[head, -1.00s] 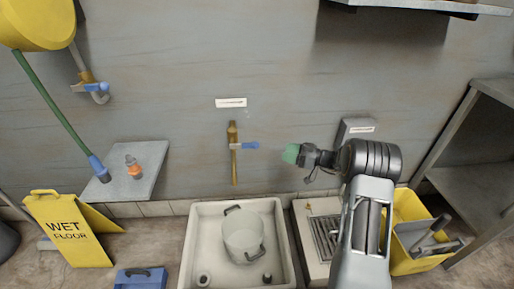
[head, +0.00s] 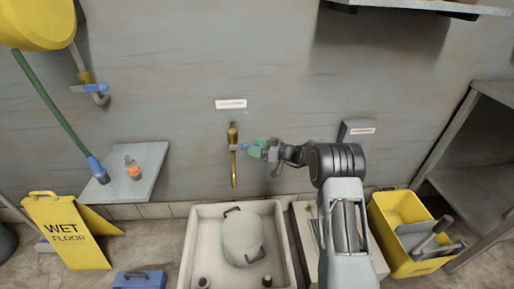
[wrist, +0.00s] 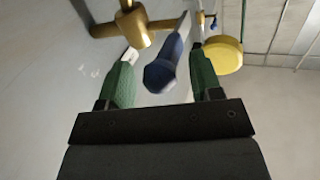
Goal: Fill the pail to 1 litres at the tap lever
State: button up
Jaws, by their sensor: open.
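The brass tap (head: 234,165) is mounted on the wall above the sink, its spout hanging down. Its blue lever (wrist: 165,68) points out from the tap. My gripper (head: 252,148) is at the lever, with green fingers open. In the wrist view the lever lies between the two open fingers (wrist: 164,52), with no clear grip on it. In the head view the fingers hide most of the lever. The pale grey pail (head: 242,240) with dark handles stands upright in the sink, below the tap. I cannot tell its water level.
The white sink (head: 190,245) holds small dark-topped items near its front. A yellow wet floor sign (head: 66,232), a blue box (head: 139,280) and a small shelf (head: 150,165) are left. A yellow bucket (head: 388,225) is right. A wall shelf (head: 420,6) is overhead.

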grip_shut()
dwell(0.6)
